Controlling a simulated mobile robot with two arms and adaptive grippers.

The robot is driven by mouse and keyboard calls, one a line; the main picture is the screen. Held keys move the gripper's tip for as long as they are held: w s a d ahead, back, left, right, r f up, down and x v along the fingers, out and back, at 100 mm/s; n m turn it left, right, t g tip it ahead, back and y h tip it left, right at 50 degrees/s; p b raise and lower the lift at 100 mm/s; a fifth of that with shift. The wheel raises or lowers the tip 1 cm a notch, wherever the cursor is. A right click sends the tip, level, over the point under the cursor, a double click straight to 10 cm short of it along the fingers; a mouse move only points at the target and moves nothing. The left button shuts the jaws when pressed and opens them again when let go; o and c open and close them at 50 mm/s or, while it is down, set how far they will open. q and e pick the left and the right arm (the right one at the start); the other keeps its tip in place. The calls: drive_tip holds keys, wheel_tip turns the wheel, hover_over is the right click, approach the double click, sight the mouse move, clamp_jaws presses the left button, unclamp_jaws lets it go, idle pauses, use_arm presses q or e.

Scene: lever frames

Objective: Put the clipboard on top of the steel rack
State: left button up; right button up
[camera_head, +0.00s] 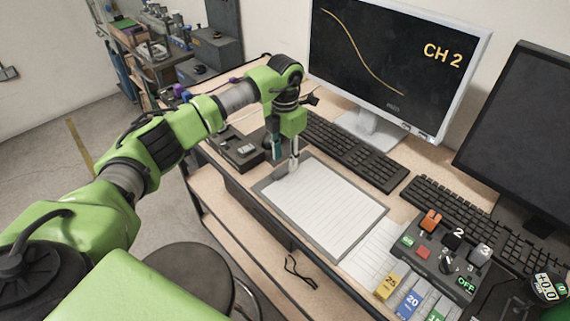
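The clipboard (274,190) lies flat on the wooden desk, a dark board with a sheet of lined white paper (322,205) on it. My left gripper (290,162) points down at the clipboard's far left corner. A pale fingertip reaches down at the board's edge, and a dark, teal-marked part shows just left of it. I cannot tell whether the fingers are apart or closed, or whether they touch the board. The board appears to rest on the desk. My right gripper is out of view. I cannot surely make out the steel rack; shelving (125,35) stands at the back left.
Two keyboards (355,150) and a monitor (390,60) stand behind the clipboard. A second screen (525,130) is at right. A switch box (440,255) and coloured tabs (388,285) lie right of it. A round stool (185,275) is in front of the desk. Floor shows at left.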

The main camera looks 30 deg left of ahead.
use_arm(q)
wheel_tip(320, 180, up, 9)
drive_tip(key=b, duration=0.2)
drive_tip(key=shift+r, duration=0.2)
idle(0.4)
